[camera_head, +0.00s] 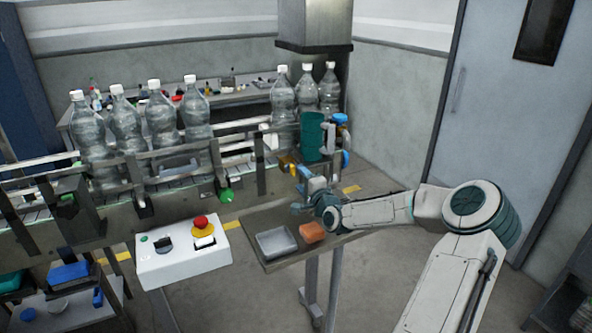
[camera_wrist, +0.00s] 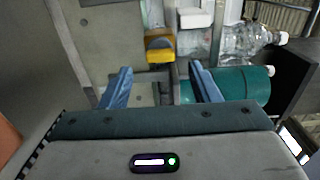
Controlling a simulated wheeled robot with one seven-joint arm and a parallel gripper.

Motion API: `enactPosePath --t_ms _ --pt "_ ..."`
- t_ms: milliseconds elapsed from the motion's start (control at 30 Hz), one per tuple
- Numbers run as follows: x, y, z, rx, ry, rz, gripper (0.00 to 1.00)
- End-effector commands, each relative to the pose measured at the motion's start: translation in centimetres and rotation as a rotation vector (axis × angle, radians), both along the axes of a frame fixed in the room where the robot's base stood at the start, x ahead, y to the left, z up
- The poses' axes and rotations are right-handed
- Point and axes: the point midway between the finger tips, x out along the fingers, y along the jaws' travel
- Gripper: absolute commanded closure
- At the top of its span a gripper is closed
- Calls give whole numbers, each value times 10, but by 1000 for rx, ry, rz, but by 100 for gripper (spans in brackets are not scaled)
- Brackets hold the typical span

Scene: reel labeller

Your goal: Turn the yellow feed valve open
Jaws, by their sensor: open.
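The yellow feed valve (camera_wrist: 160,45) shows in the wrist view as a yellow block on a narrow fitting, just beyond the gap between my fingers. In the head view a small yellow part (camera_head: 292,168), which seems to be the valve, sits left of the green cylinder, partly hidden. My gripper (camera_wrist: 161,74) is open, with one blue finger on each side of the gap and nothing between them. In the head view my gripper (camera_head: 300,189) is at the machine, close to the yellow part. I cannot tell whether it touches the valve.
The green cylinder (camera_wrist: 232,88) lies close beside my right finger in the wrist view. Bottles (camera_head: 162,117) stand along the conveyor. A side table holds a metal tray (camera_head: 276,242) and an orange block (camera_head: 312,232). A white control box (camera_head: 182,256) stands left of it.

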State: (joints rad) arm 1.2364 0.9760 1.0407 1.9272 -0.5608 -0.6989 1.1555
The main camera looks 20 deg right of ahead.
Motion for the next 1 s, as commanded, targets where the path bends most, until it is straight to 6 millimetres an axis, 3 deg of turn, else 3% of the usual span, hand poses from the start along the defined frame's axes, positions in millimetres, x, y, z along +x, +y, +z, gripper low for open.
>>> enactPosePath --t_ms 100,300,733,767,900,1000 --pt "22 1 2 2 0 1 44" --pt "45 0 2 1 0 -2 44" --pt "53 0 0 0 1 -2 44" --pt "53 0 0 0 1 -2 50" --pt "53 0 0 0 1 -2 88" --pt "53 -4 0 0 1 -3 89"
